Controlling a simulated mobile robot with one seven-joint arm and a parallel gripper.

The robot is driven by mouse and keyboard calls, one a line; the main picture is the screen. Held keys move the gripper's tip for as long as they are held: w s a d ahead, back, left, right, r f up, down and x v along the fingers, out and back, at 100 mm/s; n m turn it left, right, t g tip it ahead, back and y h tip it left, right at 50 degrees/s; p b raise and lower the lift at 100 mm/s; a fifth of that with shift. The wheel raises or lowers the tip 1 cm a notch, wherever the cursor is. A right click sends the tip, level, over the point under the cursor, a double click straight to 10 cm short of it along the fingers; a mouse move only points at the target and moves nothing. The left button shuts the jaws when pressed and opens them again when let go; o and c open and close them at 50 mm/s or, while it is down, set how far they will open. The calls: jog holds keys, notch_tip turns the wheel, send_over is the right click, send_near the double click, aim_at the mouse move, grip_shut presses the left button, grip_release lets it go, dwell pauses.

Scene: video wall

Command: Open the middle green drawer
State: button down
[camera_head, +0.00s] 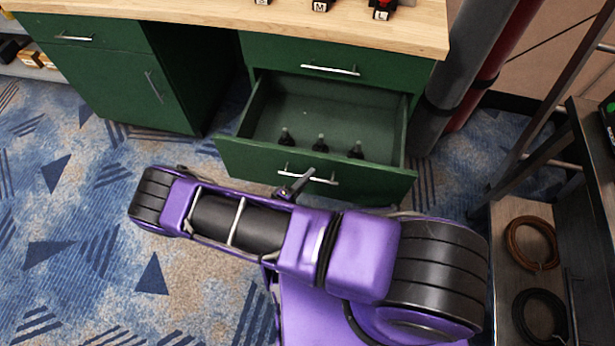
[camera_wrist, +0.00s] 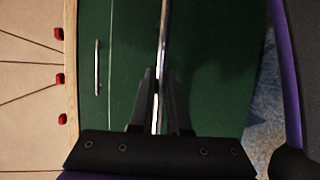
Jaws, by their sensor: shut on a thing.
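The middle green drawer (camera_head: 245,158) is pulled well out of the desk, and its inside shows. Several small dark bottle-like items (camera_head: 320,143) stand in it near the front panel. Its silver bar handle (camera_head: 325,180) runs across the front. My gripper (camera_head: 299,184) is at this handle, partly hidden by my purple arm. In the wrist view, my gripper's dark fingers (camera_wrist: 160,98) are shut on the silver handle (camera_wrist: 164,30), which runs between them. The green front (camera_wrist: 215,70) lies behind.
A shut top drawer (camera_head: 300,66) sits above, under the wooden desktop (camera_head: 200,12). A green cabinet (camera_head: 105,80) stands at the left. Dark and red pipes (camera_head: 462,70) stand right of the desk. A shelf with coiled cables (camera_head: 531,243) is at the right. Carpet at the left is clear.

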jog(key=c, duration=0.9)
grip_release()
jog(key=v, duration=1.7)
jog(key=shift+s+a, duration=0.15)
jog(key=shift+a, duration=0.05)
